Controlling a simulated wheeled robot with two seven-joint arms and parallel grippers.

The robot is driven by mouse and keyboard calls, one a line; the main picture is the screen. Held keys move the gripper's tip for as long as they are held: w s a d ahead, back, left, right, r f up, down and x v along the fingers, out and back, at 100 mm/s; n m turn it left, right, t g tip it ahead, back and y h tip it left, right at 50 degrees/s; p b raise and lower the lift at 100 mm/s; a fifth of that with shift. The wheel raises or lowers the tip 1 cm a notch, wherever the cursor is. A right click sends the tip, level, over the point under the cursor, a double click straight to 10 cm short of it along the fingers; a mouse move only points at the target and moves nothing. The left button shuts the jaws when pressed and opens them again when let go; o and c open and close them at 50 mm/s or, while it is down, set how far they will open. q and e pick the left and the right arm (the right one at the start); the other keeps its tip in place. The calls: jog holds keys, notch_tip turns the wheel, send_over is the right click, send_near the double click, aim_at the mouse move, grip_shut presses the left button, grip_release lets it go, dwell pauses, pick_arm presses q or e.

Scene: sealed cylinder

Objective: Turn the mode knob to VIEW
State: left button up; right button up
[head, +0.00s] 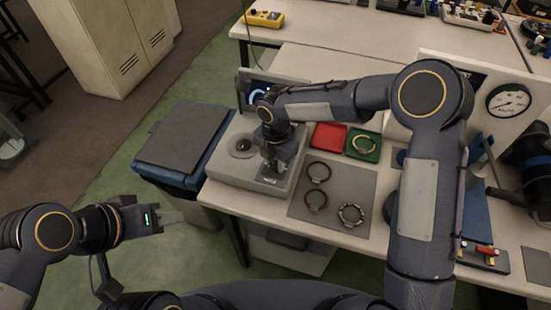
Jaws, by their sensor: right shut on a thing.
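A pale grey device box (222,170) stands at the left end of the workbench, with a dark round dome (242,145) on its top. A screen with a blue-white ring (259,92) shows behind it, partly covered by my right arm. My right gripper (271,172) reaches down onto the right part of the device's top and is shut on the mode knob, which it hides. The knob's setting and labels cannot be read. My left gripper (172,217) hangs over the floor at the lower left, away from the device; its jaw opening is unclear.
A grey mat (333,218) with several rings lies right of the device. Behind it are a red tray (328,136) and a green tray (363,148) holding a ring. A pressure gauge (509,100) is at right. A blue lidded bin (180,150) stands left of the bench.

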aim_at(276, 163)
jog(key=shift+r+n, duration=0.1)
jog(key=shift+n, duration=0.9)
jog(key=o, duration=1)
jog(key=shift+r, duration=3.85)
